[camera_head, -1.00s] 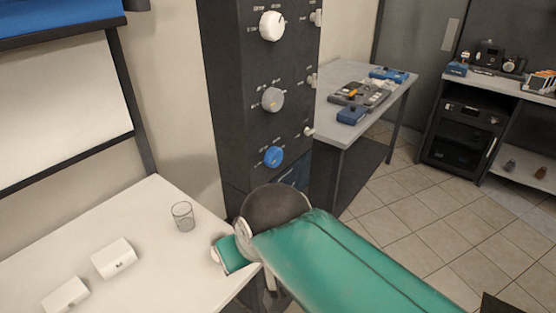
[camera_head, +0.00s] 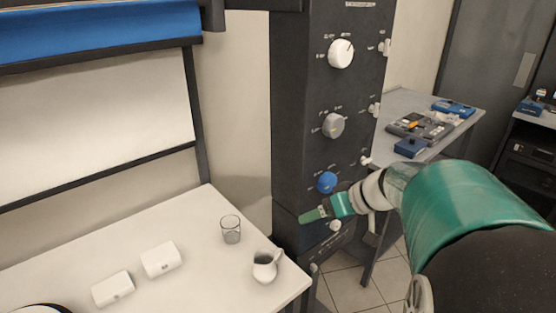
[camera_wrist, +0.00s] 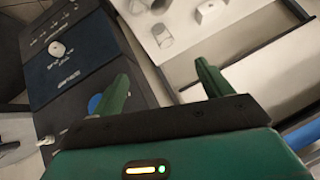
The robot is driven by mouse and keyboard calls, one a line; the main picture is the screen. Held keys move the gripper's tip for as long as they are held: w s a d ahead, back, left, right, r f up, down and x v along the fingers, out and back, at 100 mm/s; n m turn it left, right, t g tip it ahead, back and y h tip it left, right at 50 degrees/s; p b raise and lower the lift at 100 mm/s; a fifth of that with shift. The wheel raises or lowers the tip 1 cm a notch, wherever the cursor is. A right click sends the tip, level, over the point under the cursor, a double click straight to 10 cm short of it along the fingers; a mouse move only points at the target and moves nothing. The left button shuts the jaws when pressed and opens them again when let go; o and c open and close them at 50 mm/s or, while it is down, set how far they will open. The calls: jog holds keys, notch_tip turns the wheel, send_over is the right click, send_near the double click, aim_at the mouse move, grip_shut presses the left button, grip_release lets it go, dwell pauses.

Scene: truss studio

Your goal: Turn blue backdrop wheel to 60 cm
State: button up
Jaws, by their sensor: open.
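In the wrist view the blue wheel (camera_wrist: 95,103) shows only in part, behind my left finger. My gripper (camera_head: 318,214) is just below the blue wheel in the head view, in front of the column. In the wrist view my gripper (camera_wrist: 165,85) has its two green fingers wide apart with nothing between them. A blue roll (camera_head: 100,32) hangs at the upper left, above a white sheet. The wheel's scale markings are too small to read.
Above the blue wheel are a grey knob (camera_head: 333,125) and a white knob (camera_head: 340,53). A lower white knob (camera_head: 335,225) is close to my gripper. The white table (camera_head: 200,265) holds a glass (camera_head: 231,229), a pitcher (camera_head: 265,266) and two white boxes.

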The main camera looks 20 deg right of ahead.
aim_at(331, 184)
jog(key=w+d+r+t, duration=0.15)
jog(key=d+t, duration=0.35)
jog(key=d, duration=1.1)
jog(key=shift+h, duration=0.3)
jog(key=x, duration=1.4)
jog(key=shift+w+r, duration=0.1)
jog(key=shift+r, duration=0.05)
jog(key=c, duration=1)
